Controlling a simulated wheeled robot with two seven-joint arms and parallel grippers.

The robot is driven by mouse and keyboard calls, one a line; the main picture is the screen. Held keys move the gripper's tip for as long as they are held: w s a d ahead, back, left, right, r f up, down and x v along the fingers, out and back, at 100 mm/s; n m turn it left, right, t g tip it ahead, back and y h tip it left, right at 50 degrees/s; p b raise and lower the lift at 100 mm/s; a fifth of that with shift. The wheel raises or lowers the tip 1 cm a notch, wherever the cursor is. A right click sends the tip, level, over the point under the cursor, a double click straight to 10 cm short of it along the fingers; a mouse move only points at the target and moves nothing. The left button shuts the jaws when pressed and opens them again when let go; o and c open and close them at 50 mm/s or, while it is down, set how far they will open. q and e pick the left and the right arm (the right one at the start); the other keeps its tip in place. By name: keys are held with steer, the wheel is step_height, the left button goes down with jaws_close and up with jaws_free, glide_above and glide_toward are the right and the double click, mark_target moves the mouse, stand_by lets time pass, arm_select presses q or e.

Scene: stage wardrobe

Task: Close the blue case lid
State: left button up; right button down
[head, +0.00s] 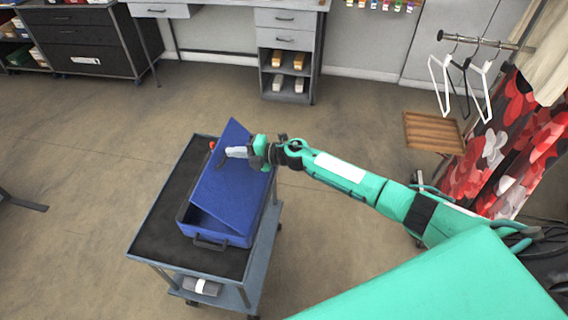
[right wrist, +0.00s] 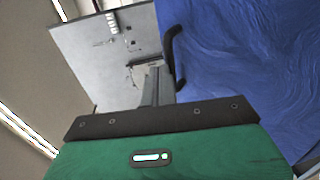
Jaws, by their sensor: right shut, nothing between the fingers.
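The blue case (head: 215,232) sits on the dark top of a grey cart, with a dark handle (head: 210,243) on its near side. Its blue lid (head: 228,185) is partly open and slants, with a gap over the case's near end. My right gripper (head: 237,152) is shut and empty, at the upper part of the lid. In the right wrist view its fingers (right wrist: 155,85) are close to the lid's blue surface (right wrist: 235,70) and a dark handle (right wrist: 172,58) on it. I cannot tell whether they touch. My left gripper is not in view.
The cart (head: 165,215) has a lower shelf with a small grey item (head: 202,287). A red thing (head: 212,145) shows behind the lid. Drawers (head: 285,40) stand at the back. Hangers (head: 462,85) and a red floral cloth (head: 510,150) are at right. The floor at left is mostly clear.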

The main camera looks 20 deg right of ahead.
mark_target(219, 156)
steer(key=w+a+f, duration=0.2)
steer(key=a, duration=0.1)
steer(key=shift+w+a+f, duration=0.15)
steer(key=shift+a, duration=0.05)
steer(key=shift+w+a+f, duration=0.35)
steer(key=shift+w+a, duration=0.05)
steer(key=a+f, duration=0.1)
steer(key=w+a+f+g+h+b, duration=0.1)
steer(key=shift+w+f, duration=0.1)
steer(key=shift+f, duration=0.2)
steer(key=shift+w+a+f+b, duration=0.3)
steer(key=shift+a+f+b, duration=0.15)
steer(key=shift+f+b, duration=0.4)
steer(key=shift+w+a+f+b, duration=0.35)
steer(key=shift+a+f+b, duration=0.15)
steer(key=shift+f, duration=0.5)
steer(key=shift+w+a+f+b, duration=0.35)
steer(key=shift+f+b, duration=0.35)
steer(key=shift+f, duration=0.25)
steer(key=shift+a, duration=0.1)
steer(key=shift+r, duration=0.1)
